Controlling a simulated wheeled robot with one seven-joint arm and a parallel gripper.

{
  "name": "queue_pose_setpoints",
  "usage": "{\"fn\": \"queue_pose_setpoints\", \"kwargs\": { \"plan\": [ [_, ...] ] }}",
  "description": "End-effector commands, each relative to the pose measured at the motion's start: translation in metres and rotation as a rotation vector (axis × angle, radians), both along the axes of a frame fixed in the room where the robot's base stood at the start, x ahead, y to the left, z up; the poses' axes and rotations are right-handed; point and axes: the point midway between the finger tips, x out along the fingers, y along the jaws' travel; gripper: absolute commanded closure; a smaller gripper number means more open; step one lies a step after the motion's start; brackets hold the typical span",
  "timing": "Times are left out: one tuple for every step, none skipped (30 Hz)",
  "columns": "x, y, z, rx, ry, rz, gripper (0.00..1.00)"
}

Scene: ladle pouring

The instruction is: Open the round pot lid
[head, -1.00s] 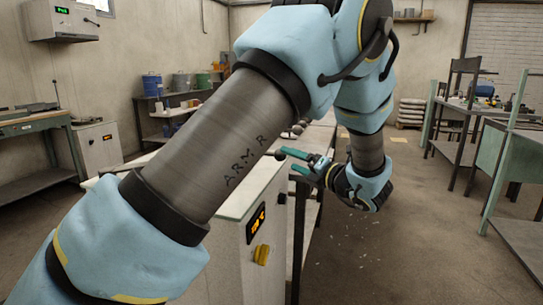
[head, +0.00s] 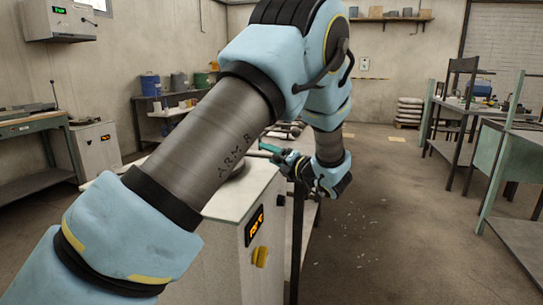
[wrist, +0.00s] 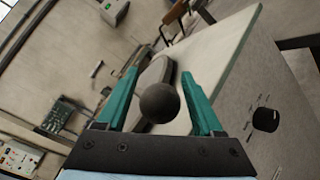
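A dark ball knob (wrist: 160,103) stands between the two green fingers of my gripper (wrist: 159,77). A gap shows on each side of the knob, so the fingers are open around it and not clamped. In the head view my gripper (head: 270,151) reaches left over the cabinet top. I cannot see the pot under the lid.
The white cabinet (head: 232,250) has an orange display and a yellow knob on its front. A black dial (wrist: 265,120) shows in the wrist view. The floor to the right is open, with benches farther right.

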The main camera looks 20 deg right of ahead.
Motion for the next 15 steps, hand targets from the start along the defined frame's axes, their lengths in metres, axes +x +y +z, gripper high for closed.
{"fn": "queue_pose_setpoints", "kwargs": {
  "plan": [
    [-0.0001,-0.0001,0.0001,0.0,0.0,0.0,0.38],
    [-0.0002,-0.0001,0.0001,0.0,0.0,0.0,0.42],
    [-0.0002,-0.0001,0.0001,0.0,0.0,0.0,0.46],
    [-0.0002,-0.0001,0.0001,0.0,0.0,0.0,0.5],
    [-0.0002,-0.0001,0.0001,0.0,0.0,0.0,0.53],
    [-0.0002,-0.0001,0.0001,0.0,0.0,0.0,0.57],
    [-0.0003,-0.0001,0.0001,0.0,0.0,0.0,0.61],
    [-0.0003,-0.0001,0.0001,0.0,0.0,0.0,0.64],
    [-0.0003,-0.0001,0.0001,0.0,0.0,0.0,0.69],
    [-0.0003,-0.0001,0.0001,0.0,0.0,0.0,0.72],
    [-0.0003,-0.0002,0.0001,0.0,0.0,0.0,0.76],
    [-0.0003,-0.0002,0.0002,0.0,0.0,0.0,0.8],
    [-0.0003,-0.0002,0.0002,0.0,0.0,0.0,0.83],
    [-0.0003,-0.0002,0.0002,0.0,0.0,0.0,0.87],
    [-0.0003,-0.0002,0.0002,0.0,0.0,0.0,0.91]
  ]
}}
